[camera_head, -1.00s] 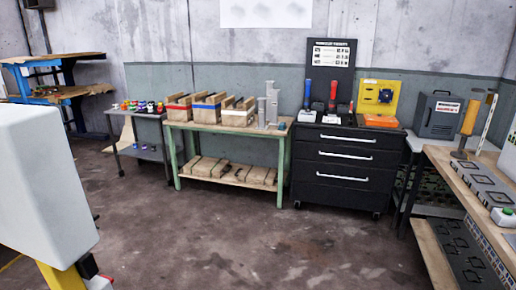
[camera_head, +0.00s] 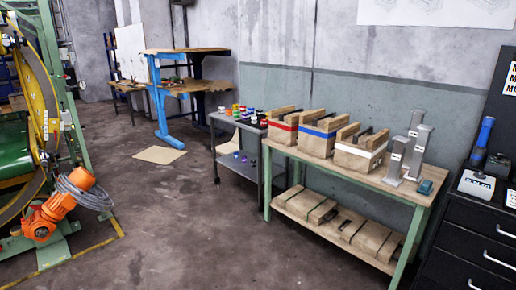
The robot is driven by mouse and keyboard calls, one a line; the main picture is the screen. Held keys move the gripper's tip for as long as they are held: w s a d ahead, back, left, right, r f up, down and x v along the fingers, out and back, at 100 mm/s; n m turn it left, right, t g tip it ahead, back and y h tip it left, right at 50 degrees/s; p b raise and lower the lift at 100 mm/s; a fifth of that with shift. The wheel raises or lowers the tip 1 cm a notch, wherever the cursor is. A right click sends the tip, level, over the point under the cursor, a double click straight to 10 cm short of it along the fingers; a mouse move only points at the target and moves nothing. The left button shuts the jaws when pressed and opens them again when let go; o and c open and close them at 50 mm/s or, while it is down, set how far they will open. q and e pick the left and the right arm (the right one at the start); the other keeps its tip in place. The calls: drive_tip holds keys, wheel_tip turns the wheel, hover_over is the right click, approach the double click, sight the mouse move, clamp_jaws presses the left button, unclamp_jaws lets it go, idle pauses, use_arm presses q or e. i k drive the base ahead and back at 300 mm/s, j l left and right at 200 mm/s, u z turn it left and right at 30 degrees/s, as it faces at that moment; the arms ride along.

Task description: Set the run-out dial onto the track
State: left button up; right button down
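Neither of my grippers is in view. I cannot make out a run-out dial for certain; a small teal item (camera_head: 426,187) lies at the right end of the green bench, too small to identify. At the left edge stands a large machine with a curved yellow ring (camera_head: 46,118) on a green frame, cut off by the picture edge. I cannot tell whether this ring carries the track.
A green bench (camera_head: 395,188) holds banded wooden boxes and grey metal uprights (camera_head: 417,150). A grey cart (camera_head: 222,122) and blue workbench (camera_head: 158,97) stand behind.

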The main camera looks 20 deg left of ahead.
sight(82, 85)
drive_tip(key=i+j+u, duration=0.3)
drive_tip(key=i+u, duration=0.15)
drive_tip(key=i+j+u, duration=0.15)
drive_tip(key=i+u, duration=0.8)
drive_tip(key=i+l+u, duration=0.3)
drive_tip(key=i+u, duration=0.25)
drive_tip(key=i, duration=1.1)
drive_tip(key=i+l+u, duration=0.1)
drive_tip(key=i, duration=1.1)
drive_tip(key=i+u, duration=0.1)
drive_tip(key=i, duration=0.4)
drive_tip(key=i+l+u, duration=0.15)
drive_tip(key=i, duration=0.35)
drive_tip(key=i+l+u, duration=0.1)
drive_tip(key=i, duration=0.4)
